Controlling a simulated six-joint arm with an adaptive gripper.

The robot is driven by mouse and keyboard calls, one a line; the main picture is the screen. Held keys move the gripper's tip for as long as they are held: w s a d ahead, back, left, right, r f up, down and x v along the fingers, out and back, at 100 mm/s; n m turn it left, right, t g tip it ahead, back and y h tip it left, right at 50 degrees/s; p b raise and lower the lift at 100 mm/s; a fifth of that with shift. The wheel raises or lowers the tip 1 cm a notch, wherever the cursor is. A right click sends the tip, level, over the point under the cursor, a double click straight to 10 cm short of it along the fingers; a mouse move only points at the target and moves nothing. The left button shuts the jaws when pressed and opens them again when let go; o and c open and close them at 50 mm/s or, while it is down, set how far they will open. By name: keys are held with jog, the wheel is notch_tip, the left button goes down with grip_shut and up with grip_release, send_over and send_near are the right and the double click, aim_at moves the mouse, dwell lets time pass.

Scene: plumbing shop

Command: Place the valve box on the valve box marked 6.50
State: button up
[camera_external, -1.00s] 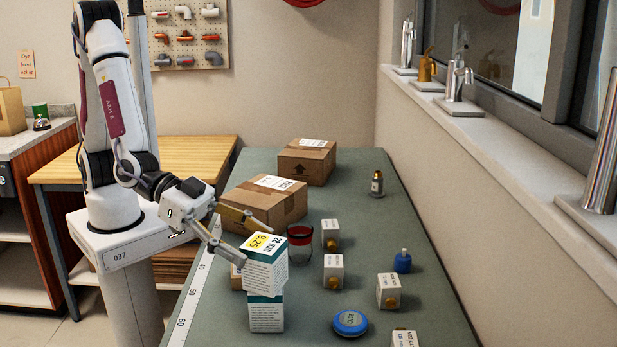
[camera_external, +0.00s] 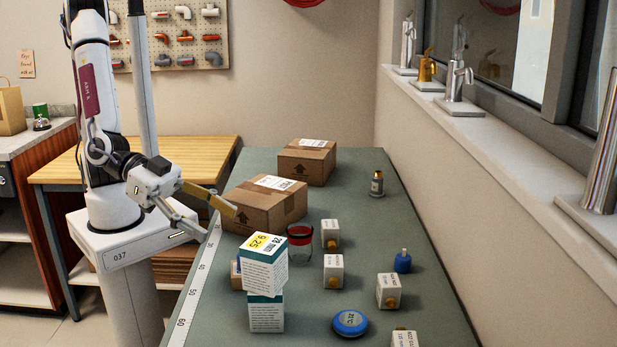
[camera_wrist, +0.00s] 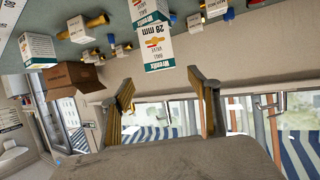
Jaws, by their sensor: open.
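A white and teal valve box (camera_external: 264,272) with a yellow label, which seems to read 9.25, rests on top of another white and teal valve box (camera_external: 266,318). The upper box is slightly turned relative to the lower one. The lower box's top and any price there are hidden. In the wrist view, which is upside down, the upper box (camera_wrist: 158,52) and lower box (camera_wrist: 150,11) show as a stack. My gripper (camera_external: 218,225) is open and empty, left of the stack, above the bench's left edge and apart from both boxes. Its spread fingers show in the wrist view (camera_wrist: 160,88).
Two cardboard cartons (camera_external: 264,205) (camera_external: 307,162) stand behind the stack. A red-banded glass (camera_external: 300,243) is close to its right. Several small white boxes with brass fittings (camera_external: 333,271), a blue tin (camera_external: 350,323) and a blue-capped bottle (camera_external: 402,261) stand farther right.

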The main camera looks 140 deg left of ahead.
dwell(0.6)
jog(key=s+d+r+m+g+h, duration=0.2)
jog(key=s+d+r+m+h, duration=0.25)
jog(key=s+d+h, duration=0.35)
jog(key=s+a+g+y, duration=0.1)
jog(key=s+a+g, duration=0.1)
jog(key=s, duration=0.7)
jog(key=s+a+g+y, duration=0.2)
jog(key=s+a, duration=0.2)
jog(key=s, duration=0.6)
jog(key=shift+g, duration=0.4)
